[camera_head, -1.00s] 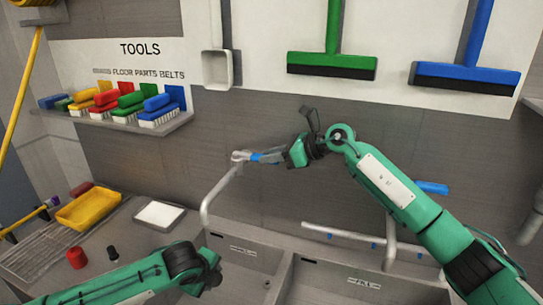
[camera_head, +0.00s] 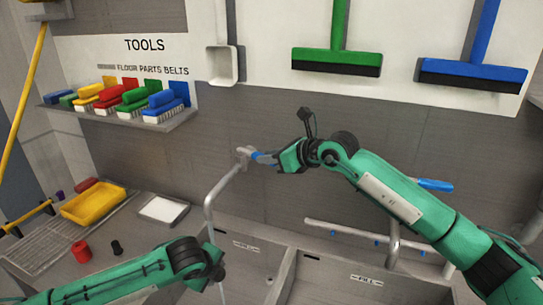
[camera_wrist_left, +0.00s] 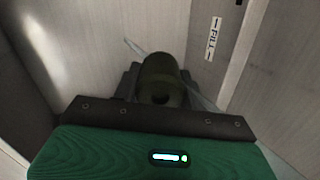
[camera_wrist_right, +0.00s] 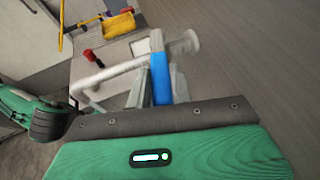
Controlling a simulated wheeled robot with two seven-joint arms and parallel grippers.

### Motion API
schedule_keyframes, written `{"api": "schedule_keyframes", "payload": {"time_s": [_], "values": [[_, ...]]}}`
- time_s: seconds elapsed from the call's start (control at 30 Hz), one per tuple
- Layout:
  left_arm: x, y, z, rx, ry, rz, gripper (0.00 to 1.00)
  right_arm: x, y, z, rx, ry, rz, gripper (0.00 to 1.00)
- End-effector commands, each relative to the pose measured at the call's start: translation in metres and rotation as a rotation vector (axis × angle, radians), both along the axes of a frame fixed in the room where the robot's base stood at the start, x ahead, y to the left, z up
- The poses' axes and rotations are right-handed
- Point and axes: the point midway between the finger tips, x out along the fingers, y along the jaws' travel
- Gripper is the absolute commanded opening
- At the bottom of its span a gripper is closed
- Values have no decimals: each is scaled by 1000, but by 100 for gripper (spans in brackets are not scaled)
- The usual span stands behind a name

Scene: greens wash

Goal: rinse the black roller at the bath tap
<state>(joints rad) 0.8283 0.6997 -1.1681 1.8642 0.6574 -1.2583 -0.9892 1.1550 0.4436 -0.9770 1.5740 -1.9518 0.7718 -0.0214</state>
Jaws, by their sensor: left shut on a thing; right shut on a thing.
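The bath tap (camera_head: 224,183) is a bent grey pipe at the wash basin with a blue lever (camera_wrist_right: 158,76) at its top. My right gripper (camera_head: 267,158) is shut on the blue lever; its fingers flank it in the right wrist view. The black roller (camera_wrist_left: 160,78) is a dark cylinder, seen end-on in the left wrist view. My left gripper (camera_wrist_left: 160,92) is shut on it, inside the basin. In the head view the left gripper and roller are hidden by my arm and the frame edge. A thin pale streak, seemingly water, crosses by the roller.
Basin walls stand close around my left gripper, one marked FILL (camera_wrist_left: 212,38). Brushes (camera_head: 118,100) line the wall shelf.

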Motion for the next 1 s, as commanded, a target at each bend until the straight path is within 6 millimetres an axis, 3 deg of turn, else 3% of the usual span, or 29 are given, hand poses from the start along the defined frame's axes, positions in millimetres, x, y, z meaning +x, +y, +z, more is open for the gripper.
{"api": "schedule_keyframes", "payload": {"time_s": [0.2,0.23,0.33,0.73,1.0], "values": [[0,0,0,0,0,0,19,0,0,0,2,0,0,0],[0,0,0,0,0,0,19,0,0,0,2,0,0,26],[0,0,0,0,0,0,19,0,0,0,2,-1,0,44],[0,0,0,0,0,0,19,-5,-7,4,1,-2,1,44],[0,0,0,0,0,0,19,-32,-48,24,0,-2,-1,44]]}}
